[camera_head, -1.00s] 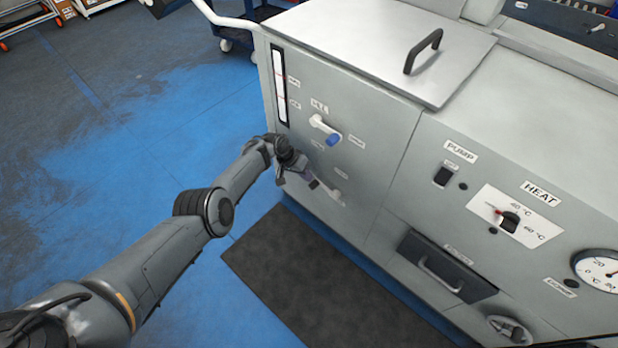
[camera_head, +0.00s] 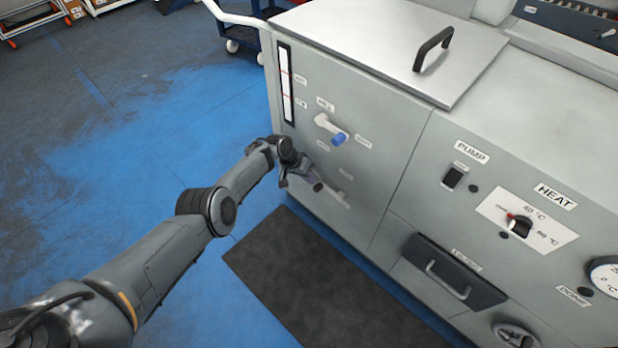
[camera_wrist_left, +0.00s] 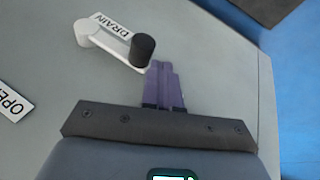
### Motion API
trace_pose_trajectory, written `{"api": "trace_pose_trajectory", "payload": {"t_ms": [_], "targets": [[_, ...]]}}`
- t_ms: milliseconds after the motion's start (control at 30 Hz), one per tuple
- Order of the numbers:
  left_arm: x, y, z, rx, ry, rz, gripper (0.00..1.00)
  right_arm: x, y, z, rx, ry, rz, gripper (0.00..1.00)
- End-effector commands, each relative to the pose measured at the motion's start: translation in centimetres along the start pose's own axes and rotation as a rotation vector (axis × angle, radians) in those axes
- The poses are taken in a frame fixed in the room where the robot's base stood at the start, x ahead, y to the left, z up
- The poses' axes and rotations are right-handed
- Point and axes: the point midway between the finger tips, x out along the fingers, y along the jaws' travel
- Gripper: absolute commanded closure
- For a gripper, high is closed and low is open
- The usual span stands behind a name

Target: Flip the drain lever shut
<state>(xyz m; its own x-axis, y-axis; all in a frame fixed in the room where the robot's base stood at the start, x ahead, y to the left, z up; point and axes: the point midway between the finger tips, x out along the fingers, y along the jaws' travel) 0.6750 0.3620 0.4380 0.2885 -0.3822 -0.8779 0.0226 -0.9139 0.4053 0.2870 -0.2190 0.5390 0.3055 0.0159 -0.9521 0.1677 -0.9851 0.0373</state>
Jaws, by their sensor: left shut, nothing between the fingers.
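The drain lever shows in the left wrist view with a white hub, a white arm and a black knob (camera_wrist_left: 142,48), beside a DRAIN label (camera_wrist_left: 112,24). An OPEN label (camera_wrist_left: 12,103) is at the left edge. In the head view the black knob (camera_head: 318,186) sits low on the grey machine's front, and the rest of the lever is small and unclear. My left gripper (camera_head: 312,178) is at the knob, with its purple fingers (camera_wrist_left: 161,66) shut and empty. The fingertips are right beside the knob; I cannot tell whether they touch it. My right gripper is out of view.
A white lever with a blue grip (camera_head: 338,138) is above the drain lever on the machine's front (camera_head: 385,150). A pump switch (camera_head: 452,178), heat dial (camera_head: 519,227) and drawer handle (camera_head: 447,280) are to the right. A dark mat (camera_head: 310,285) lies on the blue floor.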

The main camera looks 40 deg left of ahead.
Motion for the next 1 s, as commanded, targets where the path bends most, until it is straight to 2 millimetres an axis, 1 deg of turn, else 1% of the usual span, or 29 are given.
{"api": "trace_pose_trajectory", "payload": {"t_ms": [167, 267, 400, 433, 467, 700, 800, 1000], "targets": [[-1.2, 0.2, -0.4, -0.001, 0.001, 0.0, 1.0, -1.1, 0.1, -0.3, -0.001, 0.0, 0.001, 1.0], [-2.5, 0.5, -0.8, -0.002, 0.001, -0.001, 1.0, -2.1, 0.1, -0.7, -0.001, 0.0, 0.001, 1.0], [-4.8, 0.8, -1.4, -0.004, 0.002, -0.001, 1.0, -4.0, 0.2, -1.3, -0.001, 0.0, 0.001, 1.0], [-4.9, -0.1, -1.2, -0.007, 0.002, -0.003, 1.0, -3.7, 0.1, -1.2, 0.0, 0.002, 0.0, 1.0], [-5.3, -0.6, -1.2, -0.007, 0.003, -0.004, 1.0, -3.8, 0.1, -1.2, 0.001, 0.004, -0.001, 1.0], [-8.6, -3.6, -1.2, -0.006, 0.003, -0.002, 1.0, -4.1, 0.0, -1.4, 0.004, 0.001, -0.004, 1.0], [-9.8, -4.6, -1.2, -0.005, 0.003, -0.002, 1.0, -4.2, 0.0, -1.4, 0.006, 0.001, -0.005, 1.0], [-11.0, -5.8, -1.2, -0.004, 0.002, -0.001, 1.0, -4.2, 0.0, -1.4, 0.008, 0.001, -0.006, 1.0]]}}
